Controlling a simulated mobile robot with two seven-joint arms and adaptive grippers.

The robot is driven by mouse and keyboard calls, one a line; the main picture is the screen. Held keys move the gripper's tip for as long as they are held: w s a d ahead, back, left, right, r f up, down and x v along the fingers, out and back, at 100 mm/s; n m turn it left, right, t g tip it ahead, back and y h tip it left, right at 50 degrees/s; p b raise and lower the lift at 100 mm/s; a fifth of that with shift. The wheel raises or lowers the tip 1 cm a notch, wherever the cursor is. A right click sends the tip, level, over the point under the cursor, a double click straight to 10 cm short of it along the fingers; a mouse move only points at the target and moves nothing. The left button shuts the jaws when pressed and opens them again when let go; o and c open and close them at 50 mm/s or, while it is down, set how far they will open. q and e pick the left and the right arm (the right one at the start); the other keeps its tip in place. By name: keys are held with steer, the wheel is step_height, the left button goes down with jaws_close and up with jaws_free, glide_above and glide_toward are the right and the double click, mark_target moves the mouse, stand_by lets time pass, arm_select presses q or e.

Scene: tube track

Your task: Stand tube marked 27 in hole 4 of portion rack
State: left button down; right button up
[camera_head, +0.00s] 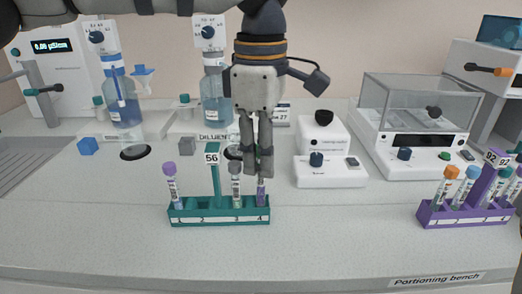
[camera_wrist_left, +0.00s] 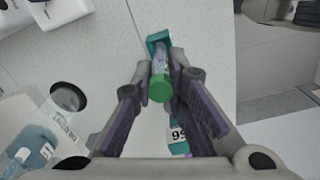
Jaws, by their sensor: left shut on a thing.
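A teal rack (camera_head: 190,217) with holes numbered 1 to 4 and a sign reading 56 stands on the bench. A purple-capped tube (camera_head: 171,185) is in hole 1, hole 2 looks empty, and another tube (camera_head: 236,190) is in hole 3. My left gripper (camera_head: 259,172) points down over the rack's right end, shut on a tube (camera_head: 262,194) standing upright at hole 4. In the left wrist view its green cap (camera_wrist_left: 160,88) sits between the fingers, above the rack's end (camera_wrist_left: 157,37). Its number is not legible. My right gripper is not in view.
A purple rack (camera_head: 437,220) with several tubes and a sign reading 92 stands at the right. The bench front is clear.

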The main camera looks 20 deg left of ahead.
arm_select(q)
steer(key=shift+f, duration=0.3)
steer(key=shift+f, duration=0.35)
steer(key=c, duration=1.5)
jaws_free()
step_height(320, 180, up, 12)
steer(key=shift+r, duration=0.1)
